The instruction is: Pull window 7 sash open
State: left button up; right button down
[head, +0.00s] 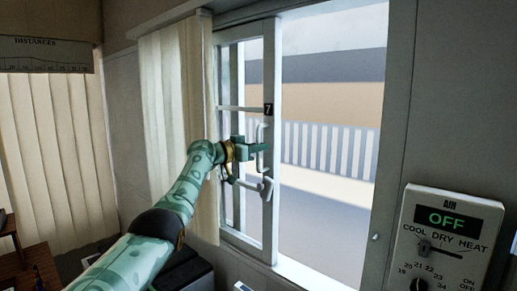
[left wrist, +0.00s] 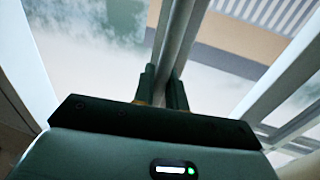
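The window 7 sash (head: 272,70) is a pale-framed panel on the left of the window, with a black "7" label (head: 268,109) on its upright. A white upright pull handle (head: 262,132) is on that upright, with a lever handle (head: 267,188) below it. My left gripper (head: 258,148) is at the pull handle. In the left wrist view its two dark fingers (left wrist: 164,88) are close together with a narrow upright bar between them, seemingly the handle. The contact itself is partly hidden. The window space right of the sash looks clear. My right gripper is not in view.
A beige curtain (head: 165,110) hangs left of the sash. A wall control panel (head: 447,240) reading "OFF" is at the lower right. The sill (head: 310,277) runs below the opening. A dark brown piece of furniture (head: 30,265) stands at the lower left.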

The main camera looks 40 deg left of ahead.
pick_arm(q)
jog(key=o, duration=0.3)
jog(key=shift+d, duration=0.15)
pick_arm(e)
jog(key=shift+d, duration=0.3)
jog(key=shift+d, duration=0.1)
